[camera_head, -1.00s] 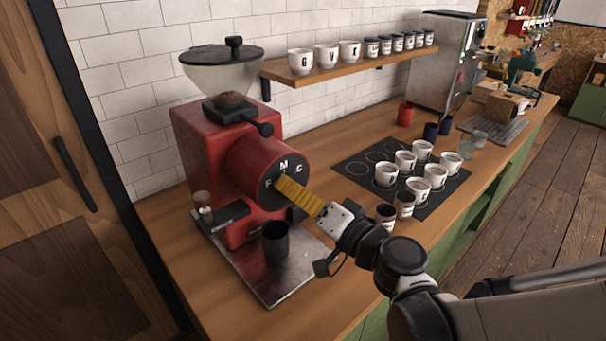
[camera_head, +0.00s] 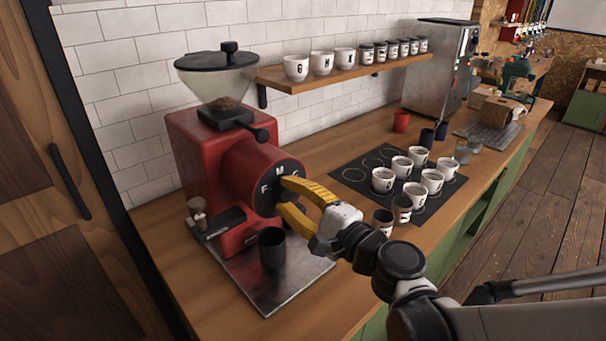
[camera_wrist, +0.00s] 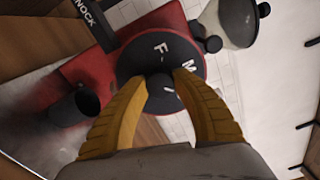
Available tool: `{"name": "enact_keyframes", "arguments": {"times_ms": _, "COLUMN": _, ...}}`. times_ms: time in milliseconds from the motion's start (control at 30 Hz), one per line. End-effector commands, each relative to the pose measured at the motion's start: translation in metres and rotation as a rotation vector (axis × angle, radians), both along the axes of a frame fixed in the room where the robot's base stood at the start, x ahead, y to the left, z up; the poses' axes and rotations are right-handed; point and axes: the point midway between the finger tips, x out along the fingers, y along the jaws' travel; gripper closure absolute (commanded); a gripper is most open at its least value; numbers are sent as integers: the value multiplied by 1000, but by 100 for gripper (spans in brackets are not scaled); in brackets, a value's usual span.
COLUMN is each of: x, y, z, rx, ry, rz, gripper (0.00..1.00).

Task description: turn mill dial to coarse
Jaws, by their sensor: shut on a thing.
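The red mill (camera_head: 205,150) stands on the counter against the tiled wall. Its round black dial (camera_head: 277,178) faces my arm and carries white letters; F and M show in both views. C is covered by my finger now. My gripper (camera_head: 281,194) has its yellow fingers on either side of the dial's central knob (camera_wrist: 160,95), shut on it. In the wrist view the dial face (camera_wrist: 135,60) fills the middle beyond the fingertips. A small pale mark shows on the knob, but which letter it points to is not clear.
A dark cup (camera_head: 272,248) stands on the metal tray (camera_head: 285,285) below the dial, close under my gripper. A black mat (camera_head: 350,176) with several white cups lies to the right. A shelf (camera_head: 300,82) with cups and jars hangs above.

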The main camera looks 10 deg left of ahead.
Motion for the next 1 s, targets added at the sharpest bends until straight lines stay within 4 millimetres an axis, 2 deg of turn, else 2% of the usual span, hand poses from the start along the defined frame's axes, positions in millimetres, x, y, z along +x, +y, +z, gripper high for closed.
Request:
{"name": "enact_keyframes", "arguments": {"times_ms": 400, "x": 0, "y": 1, "z": 1, "rx": 153, "ry": 178, "rz": 2, "gripper": 97}}
{"name": "enact_keyframes", "arguments": {"times_ms": 1000, "x": 0, "y": 1, "z": 2, "rx": 187, "ry": 218, "rz": 2, "gripper": 97}}
